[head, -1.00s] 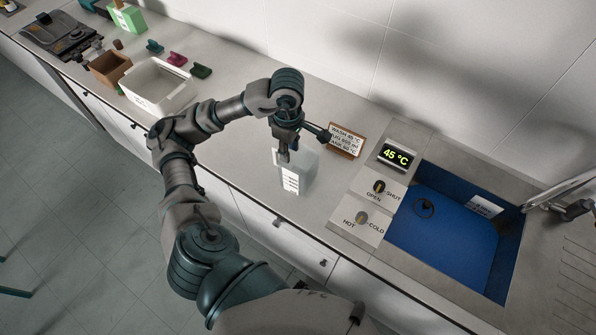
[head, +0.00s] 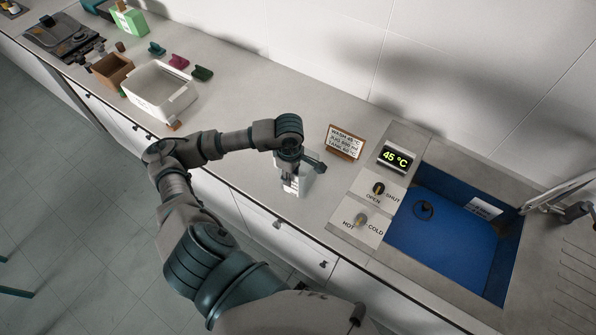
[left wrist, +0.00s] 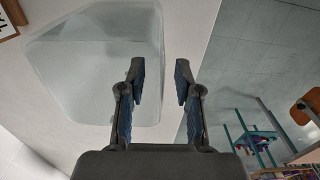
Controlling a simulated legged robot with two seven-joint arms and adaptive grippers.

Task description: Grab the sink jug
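The jug (head: 296,185) is a clear, pale container with white markings on its side. It stands on the counter left of the sink, partly hidden by my left gripper in the head view. In the left wrist view the jug (left wrist: 90,65) fills the upper left, and its right edge lies behind one finger. My left gripper (head: 297,172) is low over the jug. In the left wrist view its fingers (left wrist: 160,80) are apart, with nothing seen clamped between them. I cannot tell whether a finger touches the jug. My right gripper is in neither view.
A blue sink basin (head: 445,240) lies to the right, with tap knobs (head: 379,188) and a 45 °C display (head: 396,155) beside it. A small sign (head: 344,142) stands behind the jug. A white tub (head: 160,88) is farther left. The counter between tub and jug is clear.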

